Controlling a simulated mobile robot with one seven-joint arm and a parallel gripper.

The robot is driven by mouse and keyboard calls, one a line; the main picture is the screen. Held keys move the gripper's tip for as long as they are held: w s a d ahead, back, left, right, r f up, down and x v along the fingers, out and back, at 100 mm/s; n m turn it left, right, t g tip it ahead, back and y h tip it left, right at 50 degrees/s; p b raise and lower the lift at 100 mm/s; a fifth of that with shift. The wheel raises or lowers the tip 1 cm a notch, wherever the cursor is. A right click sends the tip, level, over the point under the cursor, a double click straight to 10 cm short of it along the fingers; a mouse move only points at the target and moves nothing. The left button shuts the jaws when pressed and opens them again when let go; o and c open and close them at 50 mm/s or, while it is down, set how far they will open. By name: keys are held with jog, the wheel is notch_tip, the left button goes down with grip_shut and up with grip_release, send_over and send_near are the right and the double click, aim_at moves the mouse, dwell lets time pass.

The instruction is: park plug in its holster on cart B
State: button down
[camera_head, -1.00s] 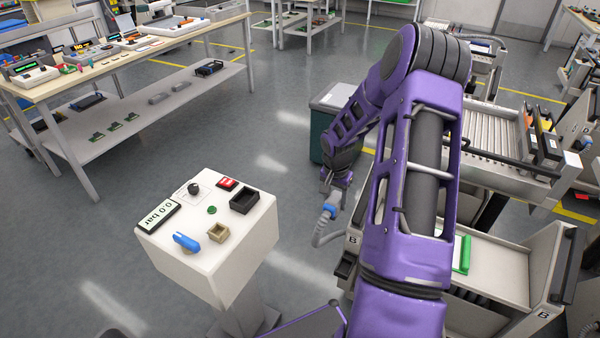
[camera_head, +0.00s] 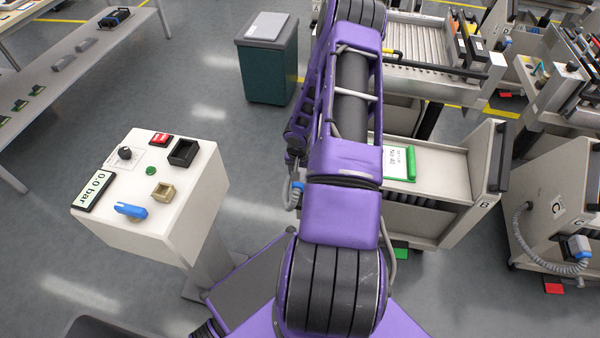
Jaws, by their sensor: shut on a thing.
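My gripper (camera_head: 295,163) is small in the camera view, left of my purple arm, and points down. It is shut on the plug (camera_head: 298,186), whose light blue part shows just below the fingers. A grey hose (camera_head: 290,203) hangs from the plug in a bend. Cart B (camera_head: 450,185) stands right of my arm, with a letter B on its end panel. My arm covers the left part of cart B, and I cannot see the holster. The plug is left of the cart; whether it touches anything there is hidden.
A white pedestal (camera_head: 190,215) with a gauge, blue lever and small sockets stands left. A dark green bin (camera_head: 268,75) stands behind. Cart C (camera_head: 560,185) is close on the right, with its own hose and blue-grey plug (camera_head: 577,246). Open floor lies between pedestal and bin.

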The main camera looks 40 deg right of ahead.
jog(key=shift+f+b, duration=1.1)
jog(key=shift+f, duration=1.1)
jog(key=shift+f+b, duration=0.75)
jog(key=shift+b, duration=0.15)
jog(key=shift+f, duration=1.1)
jog(key=shift+c, duration=0.8)
grip_release()
jog(key=r+p, duration=0.1)
jog(key=r, duration=0.4)
jog(key=s+a+r+p, duration=0.1)
jog(key=r, duration=0.5)
jog(key=r+p, duration=0.2)
jog(key=r, duration=0.4)
jog(key=shift+s+a+r, duration=0.1)
jog(key=shift+s+a, duration=0.05)
jog(key=shift+a, duration=0.25)
